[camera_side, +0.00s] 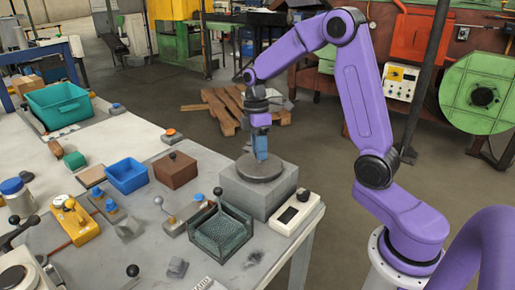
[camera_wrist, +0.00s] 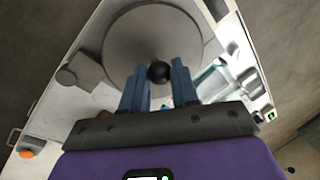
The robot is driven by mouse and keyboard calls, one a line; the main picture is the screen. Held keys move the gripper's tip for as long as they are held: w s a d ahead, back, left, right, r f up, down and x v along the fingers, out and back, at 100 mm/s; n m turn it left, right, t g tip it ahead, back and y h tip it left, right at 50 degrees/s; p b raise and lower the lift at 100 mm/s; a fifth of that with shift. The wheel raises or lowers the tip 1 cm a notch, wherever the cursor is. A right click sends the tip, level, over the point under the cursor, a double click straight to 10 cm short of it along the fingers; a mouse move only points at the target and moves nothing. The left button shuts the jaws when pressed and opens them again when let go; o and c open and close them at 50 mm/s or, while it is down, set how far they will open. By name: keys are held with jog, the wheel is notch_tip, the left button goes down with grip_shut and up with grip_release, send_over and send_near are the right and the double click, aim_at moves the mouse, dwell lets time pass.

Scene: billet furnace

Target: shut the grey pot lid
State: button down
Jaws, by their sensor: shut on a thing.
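The grey pot (camera_side: 250,198) is a square block near the right edge of the table. Its round, darker grey lid (camera_side: 245,168) lies level at the top of the block; I cannot tell whether a small gap is left under it. In the wrist view the lid (camera_wrist: 150,30) is a large disc with a black ball knob (camera_wrist: 160,72). My gripper (camera_side: 262,156) points straight down over the lid's middle. Its blue fingers, also in the wrist view (camera_wrist: 158,76), are closed on the knob from both sides. The fingers hide the knob in the side view.
A green mesh-like tray (camera_side: 222,234) and a white box with a dark slot (camera_side: 297,212) stand close in front of the pot. A brown box (camera_side: 175,170), a blue bin (camera_side: 127,176) and a lever switch (camera_side: 172,222) are to the left.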

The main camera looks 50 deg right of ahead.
jog(key=shift+d, duration=0.1)
jog(key=c, duration=0.9)
grip_release()
jog(key=shift+o, duration=0.2)
notch_tip(320, 180, up, 17)
jog(key=w+d, duration=0.1)
jog(key=w, duration=0.1)
jog(key=shift+w+d, duration=0.35)
jog(key=shift+d, duration=0.05)
jog(key=shift+r, duration=0.1)
jog(key=s+a+f+h, duration=0.1)
jog(key=s+a+f, duration=0.2)
jog(key=s+a, duration=0.3)
jog(key=s+a+f, duration=0.4)
jog(key=s+a, duration=0.3)
jog(key=s+f+t, duration=0.1)
jog(key=s+f, duration=0.3)
jog(key=s, duration=0.4)
jog(key=s+f+n+t, duration=0.1)
jog(key=s+f, duration=0.2)
jog(key=s, duration=0.6)
jog(key=shift+d+f, duration=0.2)
jog(key=shift+f, duration=0.15)
